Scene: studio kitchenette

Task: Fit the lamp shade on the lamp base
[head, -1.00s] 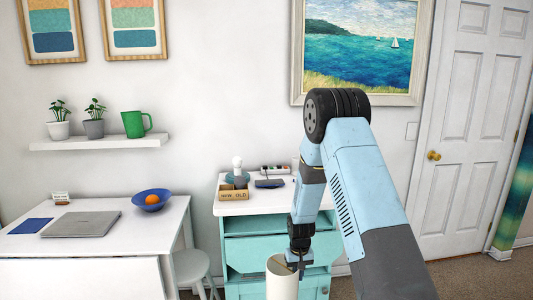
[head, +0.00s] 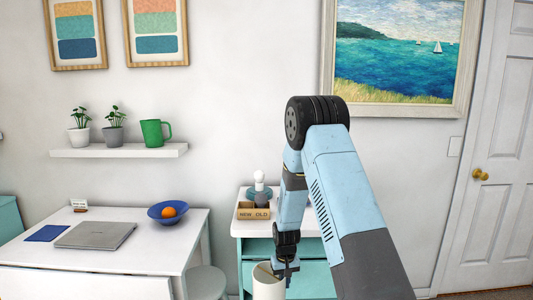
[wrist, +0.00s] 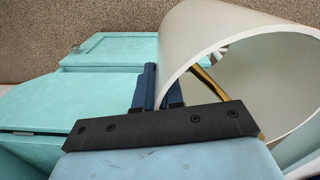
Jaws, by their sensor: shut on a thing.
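The lamp shade is a cream, open-ended cylinder (head: 267,283), held low in front of the teal cabinet in the head view. In the wrist view the shade (wrist: 222,30) fills the upper right, with a brass-coloured fitting (wrist: 213,85) inside it. My gripper (head: 286,274) is shut on the shade's wall at its rim; it also shows in the wrist view (wrist: 160,88). The lamp base, with a white bulb (head: 259,177) on top, stands on the white cabinet top behind a small wooden box. The base's lower part is partly hidden by the box.
The wooden box (head: 252,211) marked "NEW" and "OLD" sits at the cabinet top's front. My arm hides the cabinet's right side. A white table (head: 135,252) at left holds a laptop (head: 96,235) and a blue bowl (head: 168,212) with an orange. A stool (head: 206,282) stands between.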

